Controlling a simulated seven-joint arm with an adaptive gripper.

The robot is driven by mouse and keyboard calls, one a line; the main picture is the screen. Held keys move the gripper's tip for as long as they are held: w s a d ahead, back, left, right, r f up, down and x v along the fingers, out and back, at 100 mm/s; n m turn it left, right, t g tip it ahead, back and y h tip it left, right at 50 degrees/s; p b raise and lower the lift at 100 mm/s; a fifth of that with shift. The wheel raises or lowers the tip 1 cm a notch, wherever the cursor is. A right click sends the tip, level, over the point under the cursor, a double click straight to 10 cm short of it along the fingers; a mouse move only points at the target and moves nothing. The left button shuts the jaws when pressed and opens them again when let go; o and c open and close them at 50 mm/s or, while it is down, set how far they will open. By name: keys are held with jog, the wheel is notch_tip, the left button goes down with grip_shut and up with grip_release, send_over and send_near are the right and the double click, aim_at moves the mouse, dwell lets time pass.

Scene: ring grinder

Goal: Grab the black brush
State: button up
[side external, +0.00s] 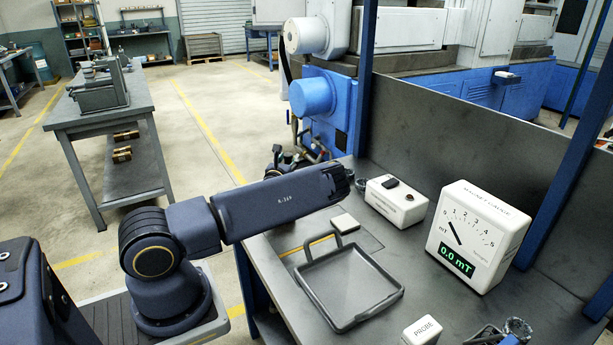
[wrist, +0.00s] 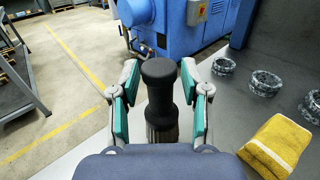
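The black brush (wrist: 160,85) stands upright in the wrist view, with a rounded dark handle top and a ribbed lower part. Its lower end is hidden behind my gripper's body. My gripper (wrist: 160,108) is open, with one teal-padded finger on each side of the brush. A gap shows between each pad and the handle, so neither touches it. I cannot make out the brush there.
A yellow cloth (wrist: 277,147) and several mottled rings (wrist: 266,83) lie right of the brush. The bench also carries a grey tray (side external: 345,318), a white switch box (side external: 397,203), a gauge (side external: 480,235) and a probe block (side external: 422,331). A blue machine (wrist: 210,45) stands behind.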

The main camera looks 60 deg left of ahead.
grip_shut()
jog(key=shift+r, duration=0.1)
dwell(0.3)
